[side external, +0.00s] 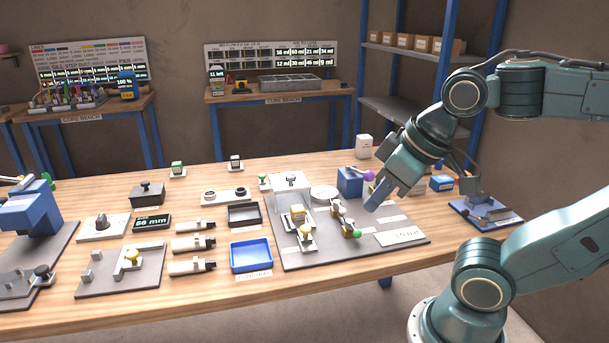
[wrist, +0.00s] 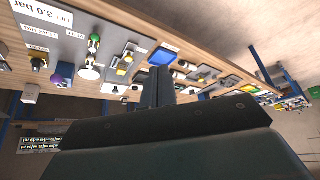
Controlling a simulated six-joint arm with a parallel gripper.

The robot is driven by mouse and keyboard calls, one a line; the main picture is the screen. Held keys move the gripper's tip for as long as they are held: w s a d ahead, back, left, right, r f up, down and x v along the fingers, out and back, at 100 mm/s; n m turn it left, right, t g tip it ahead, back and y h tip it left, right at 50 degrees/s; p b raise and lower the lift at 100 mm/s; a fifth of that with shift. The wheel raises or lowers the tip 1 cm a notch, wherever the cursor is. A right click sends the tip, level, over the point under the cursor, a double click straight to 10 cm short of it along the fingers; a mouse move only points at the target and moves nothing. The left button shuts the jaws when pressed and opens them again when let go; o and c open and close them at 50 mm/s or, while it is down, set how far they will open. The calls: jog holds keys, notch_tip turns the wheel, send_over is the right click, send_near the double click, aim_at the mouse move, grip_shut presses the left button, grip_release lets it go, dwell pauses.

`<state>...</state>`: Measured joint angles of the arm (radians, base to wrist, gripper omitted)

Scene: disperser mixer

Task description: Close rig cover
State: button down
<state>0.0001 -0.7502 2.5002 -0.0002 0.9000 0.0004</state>
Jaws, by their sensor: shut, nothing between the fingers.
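The rig sits on a grey base plate (side external: 400,232) at the right half of the bench. A pale box-like part with a dark knob on top (side external: 291,184) stands at the back left of the plate; it looks like the cover, but I cannot tell its hinge or how far open it is. Yellow-knobbed parts (side external: 299,216) and a green-tipped lever (side external: 350,229) stand in front of it. A blue block with a purple-knobbed lever (side external: 350,182) stands behind. My gripper (side external: 371,208) is shut and empty, above the right part of the plate. In the wrist view its fingers (wrist: 160,88) are together.
A blue tray (side external: 251,256) and a dark tray (side external: 244,214) lie left of the rig. Several white cylinders (side external: 192,245) lie further left. A blue fixture (side external: 485,212) stands at the right end.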

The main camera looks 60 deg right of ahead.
dwell(0.5)
jog(key=w+d+r+m, duration=0.1)
jog(key=w+d+r, duration=0.15)
jog(key=w, duration=0.45)
jog(key=w+d+r+m+g+h, duration=0.1)
jog(key=w+d, duration=0.3)
jog(key=w, duration=0.2)
jog(key=w+d+r+m, duration=0.2)
jog(key=w+d, duration=0.1)
jog(key=w, duration=0.4)
jog(key=w+d+f+m, duration=0.1)
jog(key=w+d+f, duration=0.4)
jog(key=w+d, duration=0.2)
jog(key=w+d+f+m+g+h, duration=0.1)
jog(key=w+d+f, duration=0.3)
jog(key=w+d, duration=0.4)
jog(key=d+m, duration=0.1)
jog(key=d, duration=0.2)
jog(key=shift+w+f, duration=0.2)
jog(key=shift+f, duration=0.2)
